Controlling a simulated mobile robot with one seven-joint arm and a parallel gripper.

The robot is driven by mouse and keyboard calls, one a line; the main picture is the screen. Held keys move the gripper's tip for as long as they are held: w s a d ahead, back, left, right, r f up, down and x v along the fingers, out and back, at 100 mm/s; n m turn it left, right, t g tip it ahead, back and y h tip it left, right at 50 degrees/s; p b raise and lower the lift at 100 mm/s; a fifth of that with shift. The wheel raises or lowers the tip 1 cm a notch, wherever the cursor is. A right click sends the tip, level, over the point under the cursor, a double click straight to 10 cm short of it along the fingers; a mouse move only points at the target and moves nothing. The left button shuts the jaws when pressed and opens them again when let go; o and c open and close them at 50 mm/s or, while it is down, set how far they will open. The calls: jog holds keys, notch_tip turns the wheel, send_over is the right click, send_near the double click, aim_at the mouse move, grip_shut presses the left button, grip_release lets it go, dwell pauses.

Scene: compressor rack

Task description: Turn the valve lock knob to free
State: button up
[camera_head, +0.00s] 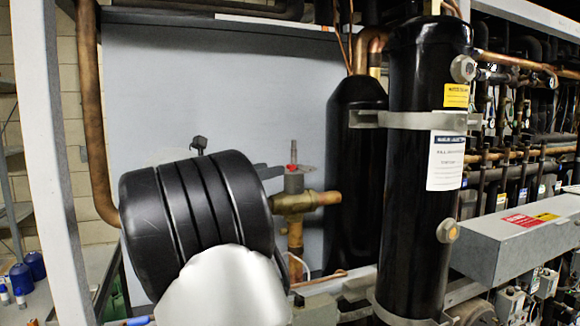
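A brass valve (308,200) stands on a vertical copper pipe near the middle of the view, with a short copper stub to its right. My gripper (269,171) shows only as a dark grey piece just left of the collar. My black ribbed arm link hides the rest of it. Whether it touches the valve, and whether its fingers are open, cannot be seen.
A tall black cylinder (408,230) with labels and a metal clamp stands right of the valve, with a second black vessel (345,120) behind. A grey panel (250,90) closes the back. A white frame post (50,160) stands left. A grey box (520,240) juts out at right.

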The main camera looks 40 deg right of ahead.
aim_at(288, 166)
jog(key=x, duration=1)
jog(key=shift+a, duration=0.1)
jog(key=shift+c, duration=0.3)
grip_shut()
